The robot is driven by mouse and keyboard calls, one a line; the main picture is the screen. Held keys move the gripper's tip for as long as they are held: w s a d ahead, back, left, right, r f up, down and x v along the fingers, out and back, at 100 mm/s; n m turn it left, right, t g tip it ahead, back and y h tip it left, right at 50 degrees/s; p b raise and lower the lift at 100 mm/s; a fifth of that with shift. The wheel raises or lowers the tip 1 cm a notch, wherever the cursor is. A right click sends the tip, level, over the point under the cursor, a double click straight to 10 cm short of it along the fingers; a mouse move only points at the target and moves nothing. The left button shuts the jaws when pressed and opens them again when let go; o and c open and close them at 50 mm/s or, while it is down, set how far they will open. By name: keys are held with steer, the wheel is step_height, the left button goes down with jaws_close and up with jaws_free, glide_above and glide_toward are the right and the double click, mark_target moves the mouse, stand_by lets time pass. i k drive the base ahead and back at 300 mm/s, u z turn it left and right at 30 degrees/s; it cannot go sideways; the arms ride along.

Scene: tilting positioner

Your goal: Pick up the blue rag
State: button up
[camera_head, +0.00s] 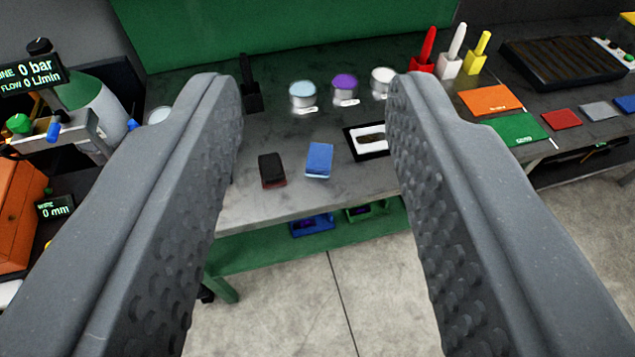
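A flat blue square cloth, which looks like the blue rag (626,103), lies on the bench at the far right and is cut off by the picture edge. My gripper (311,88) is open and empty, with its two dark grey ribbed fingers spread wide. It is above and in front of the bench, well to the left of the blue rag. A blue block (319,160) lies on the bench between the fingers in the picture, apart from them.
A grey cloth (600,111) and a red cloth (561,119) lie left of the blue one. A black tray (563,62) stands behind them. Paint tins, brushes and a dark block (272,170) stand on the bench (300,200). A gas cylinder (95,105) is at left.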

mark_target(319, 164)
steer(key=u, duration=0.2)
steer(key=i, duration=1.05)
steer(key=z, duration=0.3)
